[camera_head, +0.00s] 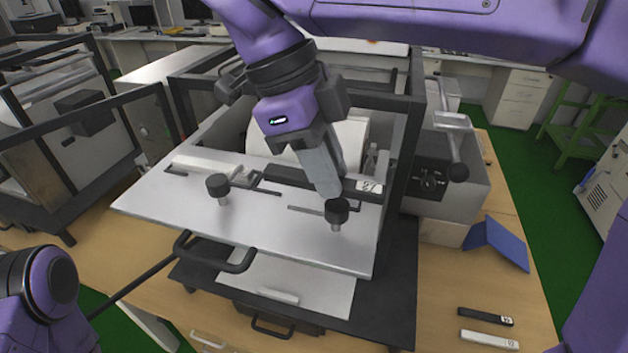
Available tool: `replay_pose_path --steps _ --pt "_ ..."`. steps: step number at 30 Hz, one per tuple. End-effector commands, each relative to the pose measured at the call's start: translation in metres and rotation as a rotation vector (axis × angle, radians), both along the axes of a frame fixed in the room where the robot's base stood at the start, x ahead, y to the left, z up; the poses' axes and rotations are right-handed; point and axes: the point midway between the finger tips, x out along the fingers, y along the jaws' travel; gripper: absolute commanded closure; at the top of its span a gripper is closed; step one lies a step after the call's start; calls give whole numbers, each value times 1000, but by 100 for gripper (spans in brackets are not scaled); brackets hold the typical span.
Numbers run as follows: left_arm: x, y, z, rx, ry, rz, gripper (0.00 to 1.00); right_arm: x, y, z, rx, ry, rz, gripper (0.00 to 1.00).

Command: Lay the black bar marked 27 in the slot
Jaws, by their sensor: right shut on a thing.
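My right gripper (328,188) reaches down over the pale plate (165,205) of the machine and is shut on a black bar (300,180). The bar lies along the back part of the plate. Its white label (369,186) shows at the right end, but the number is too small to read surely. The fingers hide part of the bar and the slot around it, so I cannot tell whether the bar is down in the slot or just above it. Only part of my left arm shows at the lower left; its gripper is out of view.
Two black knobs (218,187) (337,212) stand up from the plate, one close to my right fingertips. A dark frame surrounds the machine. Another black bar (486,316) and a white bar (489,340) lie on the wooden table, near a blue folded piece (498,243).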

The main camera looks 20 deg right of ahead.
Motion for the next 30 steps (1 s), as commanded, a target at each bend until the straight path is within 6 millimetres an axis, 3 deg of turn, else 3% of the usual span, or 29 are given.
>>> replay_pose_path --steps 4,9,20,21,23,30 --pt "2 0 0 0 -5 0 41 37 1 -24 -2 25 -2 100" --pt "3 0 -1 0 -6 0 41 40 1 -49 0 27 -2 100" --pt "2 0 -3 0 -4 0 41 38 2 -54 2 26 -2 100" --pt "2 0 -3 0 -4 0 41 38 2 -54 2 26 -2 71" --pt "2 0 -2 0 -4 0 41 39 1 -54 1 25 -3 52" --pt "2 0 -2 0 -5 0 41 39 1 -54 1 25 -3 52"
